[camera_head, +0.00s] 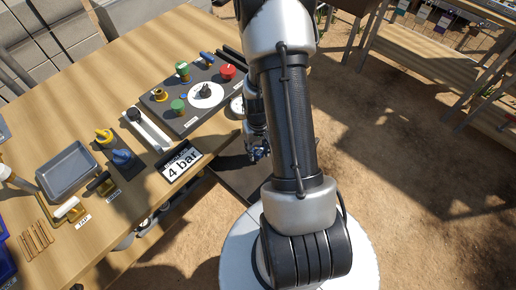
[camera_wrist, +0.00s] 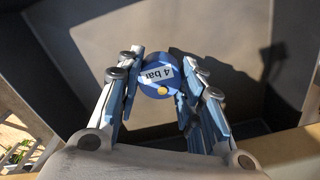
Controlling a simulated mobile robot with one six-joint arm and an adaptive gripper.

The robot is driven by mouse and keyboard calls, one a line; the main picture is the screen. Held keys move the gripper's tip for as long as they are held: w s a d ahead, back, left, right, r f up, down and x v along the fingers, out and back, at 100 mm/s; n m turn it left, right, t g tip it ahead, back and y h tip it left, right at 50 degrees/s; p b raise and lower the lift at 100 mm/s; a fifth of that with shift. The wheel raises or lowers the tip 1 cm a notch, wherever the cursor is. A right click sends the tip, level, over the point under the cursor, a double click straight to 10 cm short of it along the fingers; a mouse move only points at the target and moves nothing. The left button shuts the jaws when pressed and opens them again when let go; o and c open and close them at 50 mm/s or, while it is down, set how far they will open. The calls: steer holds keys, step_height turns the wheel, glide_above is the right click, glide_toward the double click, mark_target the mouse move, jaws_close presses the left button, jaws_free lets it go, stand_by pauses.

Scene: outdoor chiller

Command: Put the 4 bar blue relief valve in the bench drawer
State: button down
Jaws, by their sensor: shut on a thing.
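The blue relief valve (camera_wrist: 160,76) has a round blue top with a white "4 bar" label and a small yellow dot. It sits between the fingers of my gripper (camera_wrist: 160,92), which is shut on it, in the wrist view. Below and beyond it is the grey inside of the bench drawer (camera_wrist: 85,25), which looks empty where it shows. In the head view the open drawer (camera_head: 240,180) juts from the bench's front. My gripper (camera_head: 258,150) is at the drawer, partly hidden by my arm. I cannot tell whether the valve touches the drawer's floor.
The wooden bench (camera_head: 95,85) holds a dark board (camera_head: 165,101) with coloured valves and a white disc, a grey tray (camera_head: 68,170), a "4 bar" sign (camera_head: 181,162) and yellow and blue valves. Open ground (camera_head: 420,200) lies right; another bench (camera_head: 430,65) stands beyond.

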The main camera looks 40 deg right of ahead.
steer(key=c, duration=1.1)
jaws_free()
steer(key=w+a+r+n+t+p, duration=0.1)
steer(key=a+r+p, duration=0.15)
steer(key=r, duration=0.85)
steer(key=w+a+r+p, duration=0.1)
steer(key=a+r+p, duration=0.15)
steer(key=r, duration=0.95)
steer(key=s+a+r+n+t, duration=0.1)
steer(key=s+a+r, duration=0.3)
steer(key=a+r, duration=0.1)
steer(key=s+a+r+n+t, duration=0.1)
steer(key=s+a+r, duration=0.3)
steer(key=a+r, duration=0.1)
steer(key=s+a+r+n+t, duration=0.1)
steer(key=s+a+r+n, duration=0.1)
steer(key=s+a+r, duration=0.2)
steer(key=shift+a+r+t, duration=0.15)
steer(key=shift+a+r, duration=0.15)
steer(key=shift+r, duration=0.3)
steer(key=shift+a+r+t, duration=0.15)
steer(key=shift+a+r, duration=0.15)
steer(key=shift+r, duration=0.3)
